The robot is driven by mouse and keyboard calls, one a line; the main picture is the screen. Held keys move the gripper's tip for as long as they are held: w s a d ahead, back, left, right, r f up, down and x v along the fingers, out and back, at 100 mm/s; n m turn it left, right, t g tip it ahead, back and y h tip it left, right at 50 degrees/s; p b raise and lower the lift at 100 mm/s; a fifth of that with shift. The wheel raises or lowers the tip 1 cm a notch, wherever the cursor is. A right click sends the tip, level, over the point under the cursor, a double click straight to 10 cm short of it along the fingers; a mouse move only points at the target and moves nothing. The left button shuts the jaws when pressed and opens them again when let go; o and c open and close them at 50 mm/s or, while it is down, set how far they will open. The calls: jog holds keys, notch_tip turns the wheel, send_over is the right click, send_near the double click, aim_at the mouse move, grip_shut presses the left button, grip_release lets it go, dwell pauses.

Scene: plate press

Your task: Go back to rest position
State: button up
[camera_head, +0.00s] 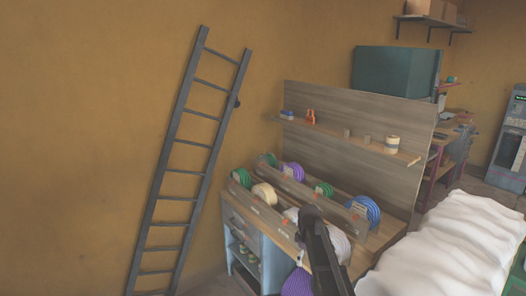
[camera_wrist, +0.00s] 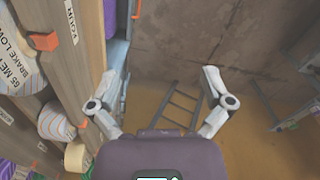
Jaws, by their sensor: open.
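My gripper (camera_wrist: 165,80) is open in the wrist view, its two fingers spread wide with nothing between them. Beyond the fingers are a bare wall and floor and a dark ladder, which also shows in the head view (camera_head: 188,150) leaning on the yellow wall. In the head view my dark arm rises from the bottom edge in front of the workbench and hides part of it. I cannot make out the fingers there.
The wooden workbench (camera_head: 378,240) carries racks of coloured rolls, such as a blue roll (camera_head: 367,210). Rolls and a wooden board (camera_wrist: 75,60) are close to the left of the gripper. A white covered heap (camera_head: 450,250) stands to the right. Space by the ladder looks clear.

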jog(key=s+m, duration=1)
jog(key=s, duration=1.1)
jog(key=shift+s+d, duration=0.3)
jog(key=shift+s, duration=0.1)
